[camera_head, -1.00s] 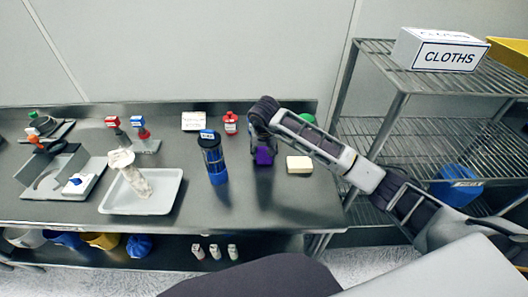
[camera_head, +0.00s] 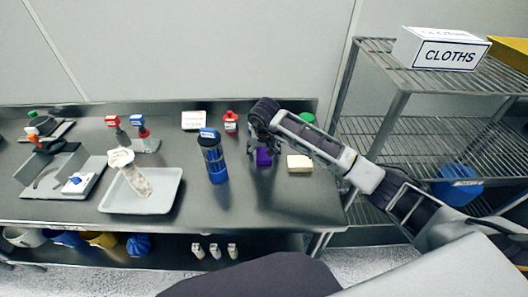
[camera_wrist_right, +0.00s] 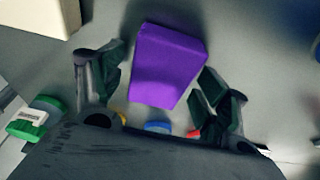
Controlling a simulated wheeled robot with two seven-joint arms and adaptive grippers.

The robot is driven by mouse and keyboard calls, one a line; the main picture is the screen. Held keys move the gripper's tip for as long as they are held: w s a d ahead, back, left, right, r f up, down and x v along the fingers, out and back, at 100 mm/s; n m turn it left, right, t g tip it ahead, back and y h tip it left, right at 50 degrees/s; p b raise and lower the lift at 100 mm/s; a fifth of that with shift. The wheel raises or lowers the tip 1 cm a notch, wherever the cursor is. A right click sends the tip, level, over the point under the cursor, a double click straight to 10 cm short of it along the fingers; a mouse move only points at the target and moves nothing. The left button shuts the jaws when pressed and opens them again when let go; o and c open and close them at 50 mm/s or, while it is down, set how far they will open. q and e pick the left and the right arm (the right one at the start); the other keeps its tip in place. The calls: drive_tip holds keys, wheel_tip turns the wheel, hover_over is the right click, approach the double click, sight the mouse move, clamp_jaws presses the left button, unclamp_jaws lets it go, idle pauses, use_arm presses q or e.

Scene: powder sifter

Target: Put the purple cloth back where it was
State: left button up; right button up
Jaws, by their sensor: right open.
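The purple cloth (camera_head: 263,157) is a small folded block on the steel table, right of the blue sifter cylinder. In the right wrist view the purple cloth (camera_wrist_right: 167,65) lies just beyond and between the fingers. My right gripper (camera_head: 262,146) is above the cloth, pointing down; in the wrist view my right gripper (camera_wrist_right: 155,88) is open, with one finger on each side of the cloth's near end. I cannot tell whether the fingers touch it. My left gripper is not in view.
A cream block (camera_head: 300,163) lies close on the cloth's right. The blue cylinder (camera_head: 213,158) stands to the left, and a red bottle (camera_head: 230,123) behind. A wire shelf (camera_head: 430,140) with a CLOTHS box (camera_head: 440,50) stands at right. The front table area is clear.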

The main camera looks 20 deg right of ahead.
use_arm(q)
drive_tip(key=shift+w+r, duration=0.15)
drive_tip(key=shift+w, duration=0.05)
use_arm(e)
drive_tip(key=shift+r, duration=0.15)
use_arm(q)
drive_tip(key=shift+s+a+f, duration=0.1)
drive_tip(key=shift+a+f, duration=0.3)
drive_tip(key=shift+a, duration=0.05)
use_arm(e)
drive_tip(key=v, duration=1.2)
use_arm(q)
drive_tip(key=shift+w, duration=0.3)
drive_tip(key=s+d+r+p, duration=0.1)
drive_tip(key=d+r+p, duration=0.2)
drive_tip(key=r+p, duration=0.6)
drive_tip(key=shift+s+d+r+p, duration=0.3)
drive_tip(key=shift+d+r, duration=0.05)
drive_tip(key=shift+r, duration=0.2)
use_arm(e)
wheel_tip(320, 180, up, 10)
hover_over(264, 157)
drive_tip(key=shift+s+a+r, duration=0.1)
drive_tip(key=shift+s, duration=0.2)
